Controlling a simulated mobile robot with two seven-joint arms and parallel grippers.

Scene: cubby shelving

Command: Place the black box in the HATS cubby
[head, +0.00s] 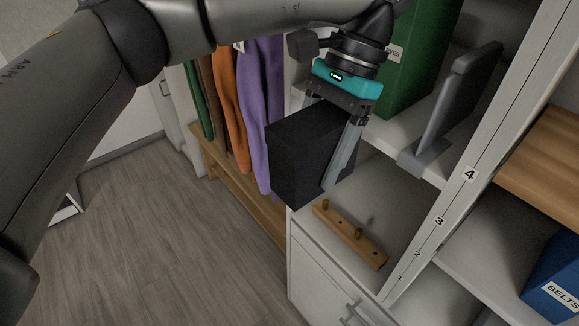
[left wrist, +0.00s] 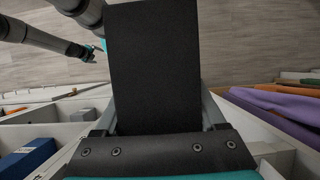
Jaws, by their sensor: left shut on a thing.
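The black box (head: 305,150) hangs in the grip of my left gripper (head: 318,160), in front of the shelving in the head view. The gripper points down and its fingers are shut on the box's sides; the far finger is mostly hidden. The box also fills the middle of the left wrist view (left wrist: 153,65), between both fingers. No HATS label is readable, so I cannot tell which cubby it is. Part of my right arm with a small teal gripper (left wrist: 90,54) shows at the left wrist view's upper left; its jaws are too small to read.
A green box (head: 412,65) with a partly hidden label stands in an upper cubby, beside a grey bracket-like object (head: 455,105). A wooden peg strip (head: 350,235) lies on the lower white shelf. A blue BELTS box (head: 555,275) is at right. Clothes (head: 262,90) hang at left.

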